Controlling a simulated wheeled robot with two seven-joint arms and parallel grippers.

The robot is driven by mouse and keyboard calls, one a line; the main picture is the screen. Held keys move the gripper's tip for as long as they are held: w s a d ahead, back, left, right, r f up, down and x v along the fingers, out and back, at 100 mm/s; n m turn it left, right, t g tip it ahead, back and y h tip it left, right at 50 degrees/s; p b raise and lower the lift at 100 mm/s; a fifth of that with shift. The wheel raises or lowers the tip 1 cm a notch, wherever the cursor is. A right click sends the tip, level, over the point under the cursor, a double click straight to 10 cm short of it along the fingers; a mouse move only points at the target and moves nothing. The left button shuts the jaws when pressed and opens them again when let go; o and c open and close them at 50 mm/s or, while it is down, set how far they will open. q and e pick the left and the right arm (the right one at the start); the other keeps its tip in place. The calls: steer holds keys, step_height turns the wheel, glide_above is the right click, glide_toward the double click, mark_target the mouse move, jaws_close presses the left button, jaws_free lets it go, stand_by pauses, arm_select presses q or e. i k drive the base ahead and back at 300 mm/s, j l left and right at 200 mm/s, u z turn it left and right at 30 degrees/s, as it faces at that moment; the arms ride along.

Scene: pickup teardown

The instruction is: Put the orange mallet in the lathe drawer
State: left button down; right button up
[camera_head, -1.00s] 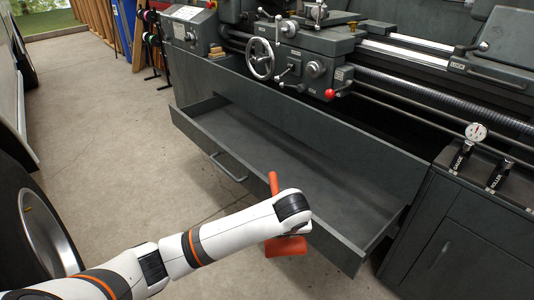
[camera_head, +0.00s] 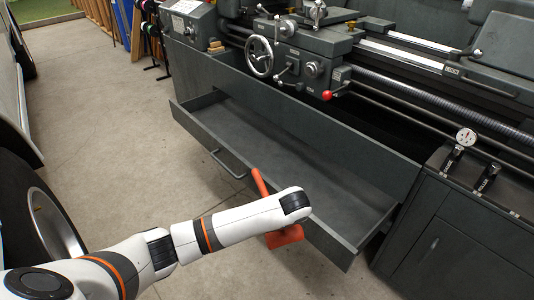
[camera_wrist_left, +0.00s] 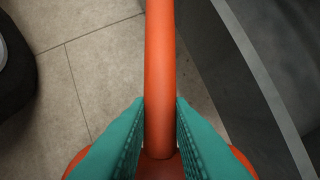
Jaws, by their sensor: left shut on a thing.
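The orange mallet (camera_head: 284,238) is in my left gripper, in front of the lathe drawer; its handle end shows above my arm and its head below. In the left wrist view, the teal fingers of my left gripper (camera_wrist_left: 160,140) are shut on the mallet's orange handle (camera_wrist_left: 160,70). In the head view my arm hides these fingers. The lathe drawer (camera_head: 262,135) is pulled open, and its grey floor looks empty where I see it. The mallet appears to be just outside the drawer's front wall. My right gripper is not in view.
The grey lathe (camera_head: 300,65) stands above and behind the drawer. A cabinet (camera_head: 440,240) with a dial gauge (camera_head: 465,137) on top stands at the right. A wheel (camera_head: 45,225) is close on the left. The concrete floor (camera_head: 110,130) between is clear.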

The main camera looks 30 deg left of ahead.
mark_target(270, 159)
steer(key=i, duration=0.95)
